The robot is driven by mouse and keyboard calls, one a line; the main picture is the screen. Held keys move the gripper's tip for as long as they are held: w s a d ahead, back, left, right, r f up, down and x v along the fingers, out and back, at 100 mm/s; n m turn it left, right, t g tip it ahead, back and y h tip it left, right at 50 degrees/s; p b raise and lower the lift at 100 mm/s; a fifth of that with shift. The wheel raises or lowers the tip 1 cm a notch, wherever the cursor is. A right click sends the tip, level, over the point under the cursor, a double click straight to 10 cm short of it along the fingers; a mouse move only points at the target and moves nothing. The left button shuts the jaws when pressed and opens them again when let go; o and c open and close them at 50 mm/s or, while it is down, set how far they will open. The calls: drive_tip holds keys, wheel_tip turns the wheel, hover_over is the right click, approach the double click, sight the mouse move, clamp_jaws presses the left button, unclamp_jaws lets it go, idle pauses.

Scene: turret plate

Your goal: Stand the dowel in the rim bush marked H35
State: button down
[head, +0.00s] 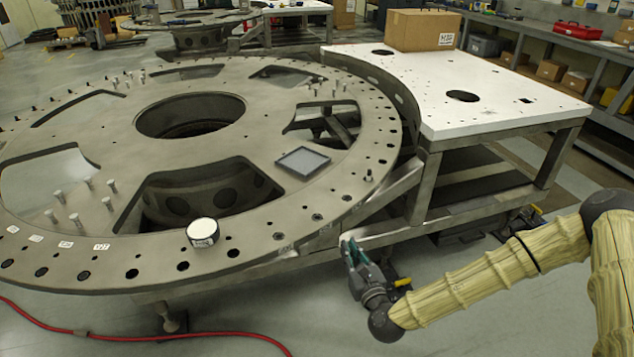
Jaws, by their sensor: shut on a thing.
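My gripper (356,262) is low at the near right, just outside the turret plate's rim and beside its support frame. Its greenish fingers are closed on a small grey piece, which I take to be the dowel; it is mostly hidden between them. The large round turret plate (95,150) has a ring of holes and bushes along its rim (235,253). Small tags sit by some rim holes, such as a white tag (101,247) at the near left. Their lettering is too small to read, so I cannot tell which bush is H35.
A white-topped round can (203,232) stands on the near rim. A dark square tray (302,160) lies on the plate. Several upright pins (88,183) stand in groups. A white side table (500,112) carries a cardboard box (423,30). A red hose (150,334) crosses the floor.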

drive_tip(key=w+a+r+n+g+y+p, duration=0.2)
drive_tip(key=w+a+r+y, duration=0.3)
drive_tip(key=w+a+r, duration=0.4)
wheel_tip(320, 180, up, 4)
drive_tip(key=w+n, duration=0.1)
drive_tip(key=w, duration=0.1)
drive_tip(key=shift+w+n+g+p, duration=0.3)
drive_tip(key=shift+p, duration=0.1)
drive_tip(key=shift+f, duration=0.15)
drive_tip(key=b, duration=0.4)
hover_over(317, 221)
drive_tip(key=w, duration=0.2)
drive_tip(key=shift+s+f, duration=0.15)
drive_tip(key=shift+f, duration=2.15)
drive_tip(key=shift+f+b, duration=0.5)
drive_tip(key=shift+f, duration=0.7)
drive_tip(key=c, duration=1.4)
unclamp_jaws()
